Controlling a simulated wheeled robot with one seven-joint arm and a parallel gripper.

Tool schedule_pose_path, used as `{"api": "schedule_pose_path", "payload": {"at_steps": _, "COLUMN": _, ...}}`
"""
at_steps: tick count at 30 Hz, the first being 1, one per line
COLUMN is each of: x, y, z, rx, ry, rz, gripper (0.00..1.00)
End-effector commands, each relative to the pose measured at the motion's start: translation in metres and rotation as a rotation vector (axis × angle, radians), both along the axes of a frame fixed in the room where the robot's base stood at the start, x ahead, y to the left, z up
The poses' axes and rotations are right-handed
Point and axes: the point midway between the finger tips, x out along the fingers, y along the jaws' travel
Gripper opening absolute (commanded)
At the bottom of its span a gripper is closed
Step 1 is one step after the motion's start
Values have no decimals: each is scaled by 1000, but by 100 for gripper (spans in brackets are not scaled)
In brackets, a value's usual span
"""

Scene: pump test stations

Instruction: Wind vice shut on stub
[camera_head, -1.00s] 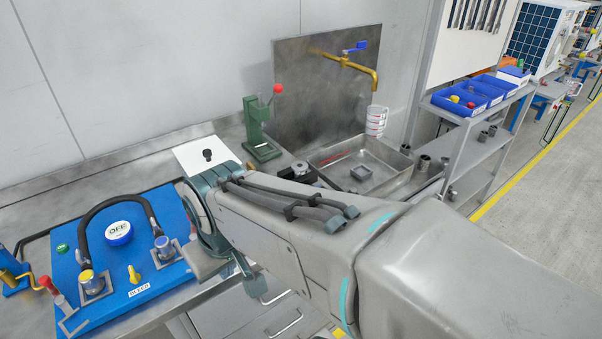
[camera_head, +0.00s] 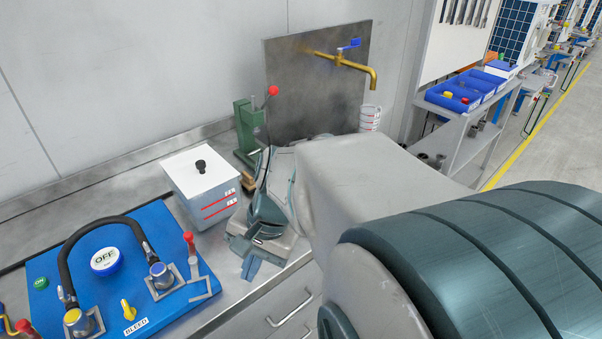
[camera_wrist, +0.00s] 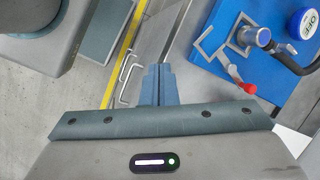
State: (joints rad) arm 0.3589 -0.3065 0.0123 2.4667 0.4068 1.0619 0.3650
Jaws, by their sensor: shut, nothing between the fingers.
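My gripper (camera_head: 251,266) is at the bench's front edge, right of the blue panel and in front of the white box. In the wrist view its two blue fingers (camera_wrist: 160,82) are together with nothing between them. They point over the bench edge and drawer handles. I cannot make out a vice or a stub in either view. My arm and wrist cover the bench right of the white box and most of the sink area.
The blue panel (camera_head: 65,270) carries a black hose (camera_head: 100,222), an OFF button (camera_head: 106,260) and a red-handled clamp (camera_head: 190,243). A white box (camera_head: 205,185) stands behind my gripper. A green press (camera_head: 249,128) and a brass tap (camera_head: 345,62) are at the back. Shelves with blue bins (camera_head: 455,97) stand right.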

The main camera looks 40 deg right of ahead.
Motion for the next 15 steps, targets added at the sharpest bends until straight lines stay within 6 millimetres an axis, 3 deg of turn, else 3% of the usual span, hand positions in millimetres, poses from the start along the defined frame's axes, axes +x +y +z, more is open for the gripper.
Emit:
{"api": "schedule_pose_path", "payload": {"at_steps": 1, "x": 5, "y": -7, "z": -14, "rx": 83, "ry": 55, "rz": -155, "gripper": 0}}
{"api": "schedule_pose_path", "payload": {"at_steps": 8, "x": 37, "y": -44, "z": -34, "rx": 519, "ry": 275, "rz": -832, "gripper": 0}}
{"api": "schedule_pose_path", "payload": {"at_steps": 11, "x": 52, "y": -74, "z": -40, "rx": 733, "ry": 358, "rz": -1103, "gripper": 0}}
{"api": "schedule_pose_path", "payload": {"at_steps": 15, "x": 66, "y": -131, "z": -47, "rx": 1071, "ry": 457, "rz": -1442, "gripper": 0}}
